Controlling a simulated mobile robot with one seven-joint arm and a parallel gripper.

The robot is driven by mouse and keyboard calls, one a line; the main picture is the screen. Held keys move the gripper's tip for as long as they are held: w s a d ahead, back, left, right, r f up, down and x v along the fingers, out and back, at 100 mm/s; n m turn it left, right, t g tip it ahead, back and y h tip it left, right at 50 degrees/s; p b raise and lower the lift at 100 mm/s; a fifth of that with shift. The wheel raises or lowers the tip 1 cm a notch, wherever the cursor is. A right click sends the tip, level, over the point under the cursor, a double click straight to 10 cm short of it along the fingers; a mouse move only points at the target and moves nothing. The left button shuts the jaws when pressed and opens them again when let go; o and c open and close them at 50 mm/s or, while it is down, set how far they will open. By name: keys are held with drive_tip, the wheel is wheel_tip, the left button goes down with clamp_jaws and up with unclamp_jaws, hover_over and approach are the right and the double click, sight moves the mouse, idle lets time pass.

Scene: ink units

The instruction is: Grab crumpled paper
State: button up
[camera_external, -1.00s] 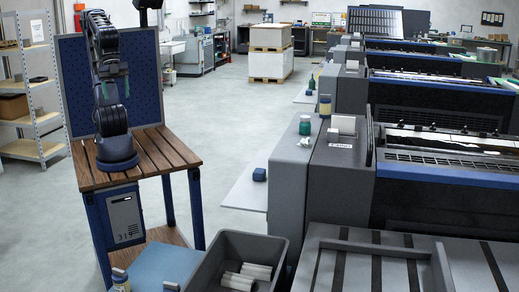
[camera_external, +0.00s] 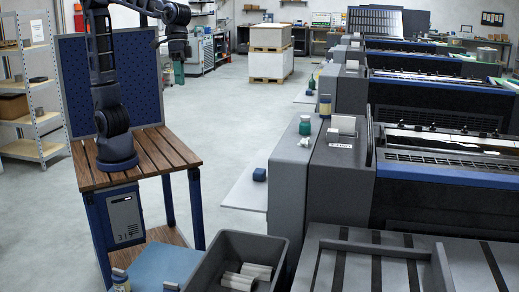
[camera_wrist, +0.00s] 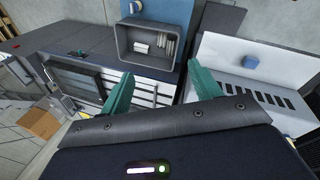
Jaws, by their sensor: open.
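I cannot pick out crumpled paper in the wrist view. My gripper (camera_external: 179,74) hangs in the air right of the wooden bench, well left of the press. In the wrist view my gripper (camera_wrist: 160,70) has its two teal fingers spread apart, with nothing between them.
A grey bin (camera_external: 213,262) with white rolls stands at the front; it also shows in the wrist view (camera_wrist: 122,43). A blue block (camera_external: 259,174) sits on a white side tray (camera_external: 239,195). The aisle floor is clear.

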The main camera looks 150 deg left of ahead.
drive_tip(key=w+a+f+n, duration=0.1)
drive_tip(key=w+a+n, duration=0.35)
drive_tip(key=a, duration=0.45)
drive_tip(key=n+h, duration=0.2)
drive_tip(key=n, duration=1)
approach(304, 139)
drive_tip(key=f, duration=0.2)
drive_tip(key=d+f, duration=0.1)
drive_tip(key=shift+w+d+f+m+t, duration=0.15)
drive_tip(key=shift+w+f+m+t, duration=0.15)
drive_tip(key=shift+f+t, duration=0.1)
drive_tip(key=shift+w+x, duration=0.1)
drive_tip(key=shift+x, duration=1.2)
drive_tip(key=shift+w+x, duration=0.15)
drive_tip(key=shift+x, duration=1.15)
drive_tip(key=c, duration=1.1)
